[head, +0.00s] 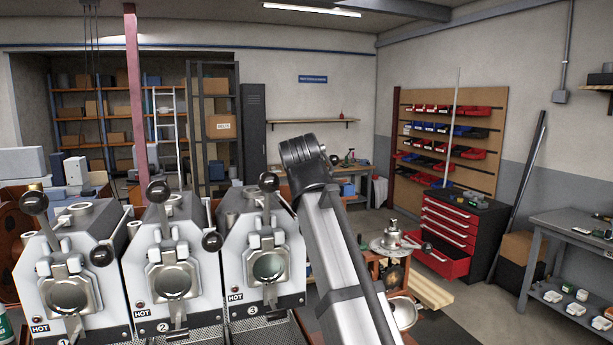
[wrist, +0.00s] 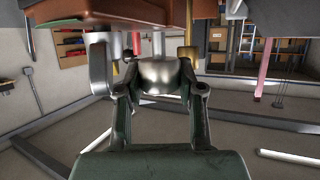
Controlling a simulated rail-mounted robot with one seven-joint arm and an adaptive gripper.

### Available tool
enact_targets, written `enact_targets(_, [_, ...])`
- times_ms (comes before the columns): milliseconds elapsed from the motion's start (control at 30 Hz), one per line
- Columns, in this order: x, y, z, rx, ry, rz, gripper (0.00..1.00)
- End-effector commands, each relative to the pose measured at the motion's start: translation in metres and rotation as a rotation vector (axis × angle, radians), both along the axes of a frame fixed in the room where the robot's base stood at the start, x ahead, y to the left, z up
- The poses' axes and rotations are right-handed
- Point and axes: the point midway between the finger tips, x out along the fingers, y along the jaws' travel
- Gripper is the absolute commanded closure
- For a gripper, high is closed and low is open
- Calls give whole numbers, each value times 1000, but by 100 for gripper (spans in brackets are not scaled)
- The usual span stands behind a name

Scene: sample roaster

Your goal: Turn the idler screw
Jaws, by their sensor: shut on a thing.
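My gripper (wrist: 146,60) fills the middle of the wrist view, which is upside down. A rounded, shiny grey metal piece (wrist: 163,73) sits between the fingers. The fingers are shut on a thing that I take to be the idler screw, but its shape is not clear. In the head view my arm hides the gripper and the screw.
In the head view, several roaster units stand at the left, including the one marked 3 (head: 262,250), close beside my arm. A red tool chest (head: 455,232) and a grey bench (head: 575,232) stand at the right.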

Motion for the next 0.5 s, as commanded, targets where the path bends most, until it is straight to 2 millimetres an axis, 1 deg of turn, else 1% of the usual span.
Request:
enact_targets(367, [1,0,0,1,1,-4,97])
enact_targets(400, [1,0,0,1,1,-4,52])
enact_targets(433, [0,0,0,1,1,-4,41])
enact_targets(467, [0,0,0,1,1,-4,36])
enact_targets(500, [0,0,0,1,1,-4,36])
